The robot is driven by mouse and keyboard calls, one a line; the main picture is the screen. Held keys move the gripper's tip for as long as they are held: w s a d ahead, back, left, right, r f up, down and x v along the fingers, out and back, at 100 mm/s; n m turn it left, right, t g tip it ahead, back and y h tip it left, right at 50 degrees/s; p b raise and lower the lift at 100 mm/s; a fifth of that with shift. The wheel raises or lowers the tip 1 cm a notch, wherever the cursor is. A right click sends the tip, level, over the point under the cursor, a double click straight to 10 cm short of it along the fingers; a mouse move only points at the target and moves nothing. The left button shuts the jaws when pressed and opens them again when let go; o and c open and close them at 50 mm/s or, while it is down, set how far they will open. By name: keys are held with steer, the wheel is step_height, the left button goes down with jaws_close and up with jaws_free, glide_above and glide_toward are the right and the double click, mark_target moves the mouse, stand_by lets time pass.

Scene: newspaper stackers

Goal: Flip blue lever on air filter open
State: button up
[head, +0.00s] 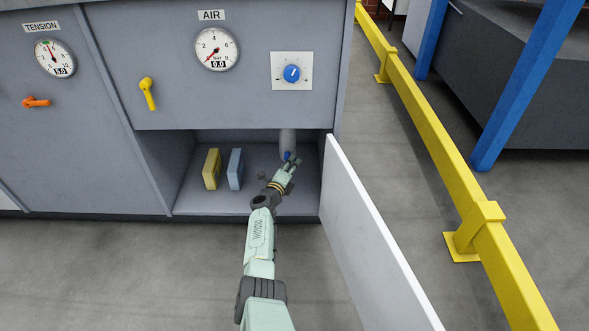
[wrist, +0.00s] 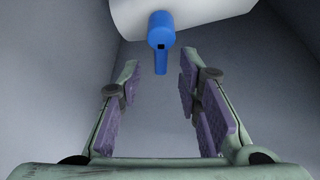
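The air filter (head: 287,138) is a pale grey cylinder hanging from the roof of the open cabinet compartment in the head view. In the wrist view its rounded bottom (wrist: 190,14) fills the top. The blue lever (wrist: 161,45) sits under it and points downward; it also shows small in the head view (head: 287,155). My gripper (wrist: 158,75) is open, with purple pads either side. The lever's tip appears centred between the fingertips in the wrist view, with space on both sides and no visible contact. In the head view my gripper (head: 290,164) reaches into the compartment beside the lever.
A yellow block (head: 212,169) and a blue block (head: 235,169) stand on the compartment floor to the left. The open white door (head: 375,240) is to the right of my arm. A yellow rail (head: 440,140) runs farther right. The panel above carries a blue knob (head: 292,74).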

steer(key=b+x, duration=0.1)
steer(key=x, duration=0.2)
steer(key=shift+b, duration=0.3)
steer(key=shift+c, duration=0.4)
jaws_close()
